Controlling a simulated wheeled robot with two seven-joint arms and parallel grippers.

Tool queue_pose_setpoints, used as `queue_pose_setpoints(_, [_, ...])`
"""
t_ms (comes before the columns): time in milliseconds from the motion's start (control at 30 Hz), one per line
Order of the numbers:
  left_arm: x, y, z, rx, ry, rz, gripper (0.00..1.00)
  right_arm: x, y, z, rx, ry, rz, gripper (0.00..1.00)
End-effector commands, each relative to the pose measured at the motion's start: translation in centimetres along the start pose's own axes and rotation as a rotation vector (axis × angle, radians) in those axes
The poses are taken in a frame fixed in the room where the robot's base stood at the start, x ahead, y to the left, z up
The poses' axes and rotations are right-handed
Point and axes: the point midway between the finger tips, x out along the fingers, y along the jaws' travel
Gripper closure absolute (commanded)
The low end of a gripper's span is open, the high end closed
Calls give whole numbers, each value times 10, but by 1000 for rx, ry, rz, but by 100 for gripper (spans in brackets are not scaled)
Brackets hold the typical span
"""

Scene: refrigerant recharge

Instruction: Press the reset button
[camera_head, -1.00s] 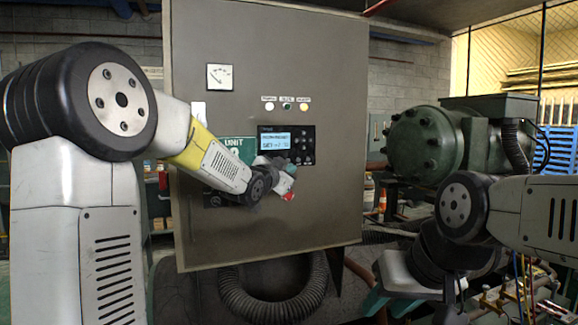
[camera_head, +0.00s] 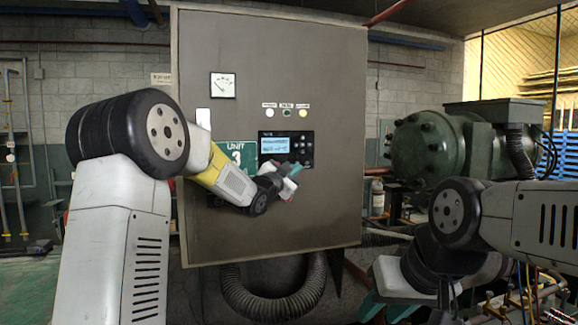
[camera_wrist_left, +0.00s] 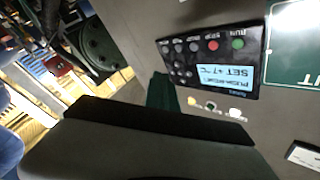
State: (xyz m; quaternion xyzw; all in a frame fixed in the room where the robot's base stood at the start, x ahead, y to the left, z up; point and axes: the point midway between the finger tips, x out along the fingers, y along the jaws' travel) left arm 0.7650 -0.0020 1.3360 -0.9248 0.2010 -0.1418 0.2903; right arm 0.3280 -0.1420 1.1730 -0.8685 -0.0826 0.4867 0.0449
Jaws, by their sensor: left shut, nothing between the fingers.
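A black controller (camera_head: 307,148) with a lit screen (camera_head: 275,145) and small round buttons sits on the grey cabinet front. In the left wrist view the controller (camera_wrist_left: 210,62) appears turned over, with a green button (camera_wrist_left: 238,43), a red button (camera_wrist_left: 212,45) and several grey ones. I cannot read which button is reset. My left gripper (camera_head: 284,171) is just below the controller in the head view, shut and empty. Its teal fingertips (camera_wrist_left: 162,92) show beside the controller's button end; contact with a button is not visible. My right gripper (camera_head: 374,306) is low, partly cut off, away from the cabinet.
The grey cabinet (camera_head: 215,130) carries a gauge (camera_head: 223,85), several indicator lamps (camera_head: 287,113) and a green unit sign (camera_head: 238,152). A ribbed hose (camera_head: 275,303) hangs below it. A green compressor (camera_head: 430,145) stands at the right, behind my right arm.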

Motion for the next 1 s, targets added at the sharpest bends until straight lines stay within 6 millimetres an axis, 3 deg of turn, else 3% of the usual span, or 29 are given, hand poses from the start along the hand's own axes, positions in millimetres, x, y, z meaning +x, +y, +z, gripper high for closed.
queue_pose_setpoints(400, [38,-28,29,0,-3,-1,100,0,0,0,0,0,0,64])
queue_pose_setpoints(1000, [44,-32,33,0,-2,0,100,0,0,0,0,0,0,64])
